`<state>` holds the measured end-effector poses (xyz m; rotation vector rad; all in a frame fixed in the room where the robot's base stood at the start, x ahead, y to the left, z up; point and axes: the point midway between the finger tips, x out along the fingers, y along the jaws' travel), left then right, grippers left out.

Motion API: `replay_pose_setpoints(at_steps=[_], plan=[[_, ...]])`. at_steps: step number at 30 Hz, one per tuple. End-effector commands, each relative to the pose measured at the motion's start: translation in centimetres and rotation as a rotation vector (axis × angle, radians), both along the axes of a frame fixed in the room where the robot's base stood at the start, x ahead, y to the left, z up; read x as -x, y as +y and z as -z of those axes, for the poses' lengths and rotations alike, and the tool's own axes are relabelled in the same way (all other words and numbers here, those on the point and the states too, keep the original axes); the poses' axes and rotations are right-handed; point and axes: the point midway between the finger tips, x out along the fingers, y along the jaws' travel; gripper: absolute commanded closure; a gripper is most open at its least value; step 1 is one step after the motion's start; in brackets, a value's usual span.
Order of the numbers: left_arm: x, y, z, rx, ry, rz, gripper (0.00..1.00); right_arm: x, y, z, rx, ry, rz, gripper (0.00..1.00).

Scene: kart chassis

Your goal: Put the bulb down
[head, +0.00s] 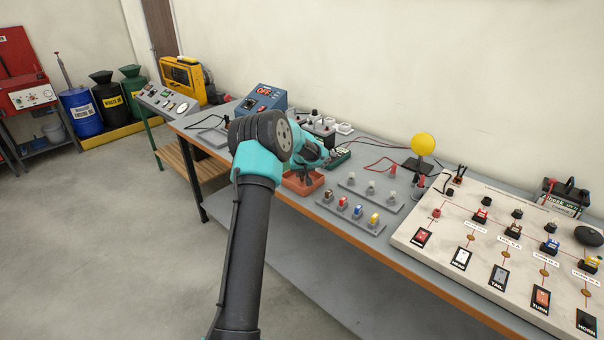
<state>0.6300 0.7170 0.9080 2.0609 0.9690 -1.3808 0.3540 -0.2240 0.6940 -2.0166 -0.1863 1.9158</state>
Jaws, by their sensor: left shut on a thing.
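My left gripper (305,174) points down over the small orange-red tray (292,187) near the front edge of the workbench. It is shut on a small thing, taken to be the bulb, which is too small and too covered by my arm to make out. The tray's inside is partly hidden. Several pale bulbs stand in a grey rack (396,209) to the right of the tray. My right gripper is not in view.
A grey block (326,203) with several coloured pieces stands at the bench's front edge. A white switch panel (450,240) fills the right side. A yellow ball on a stand (423,144) and a blue meter (262,100) stand further back.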

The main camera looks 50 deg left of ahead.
Motion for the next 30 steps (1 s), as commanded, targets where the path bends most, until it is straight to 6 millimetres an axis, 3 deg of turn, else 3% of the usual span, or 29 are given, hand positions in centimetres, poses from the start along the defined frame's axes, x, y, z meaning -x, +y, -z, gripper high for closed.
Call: replay_pose_setpoints(at_steps=[13, 14, 21, 30], plan=[[-0.01, 0.01, 0.47, -0.001, -0.001, 0.0, 0.96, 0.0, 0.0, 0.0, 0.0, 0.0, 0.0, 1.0], [-0.02, 0.01, 0.42, -0.001, -0.002, 0.0, 0.71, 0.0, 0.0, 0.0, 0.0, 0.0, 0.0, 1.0], [-0.01, 0.01, 0.41, -0.001, -0.001, 0.0, 0.48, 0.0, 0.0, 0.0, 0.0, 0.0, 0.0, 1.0], [-0.02, 0.01, 0.24, -0.001, -0.002, 0.0, 0.48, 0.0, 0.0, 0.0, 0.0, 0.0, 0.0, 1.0]])
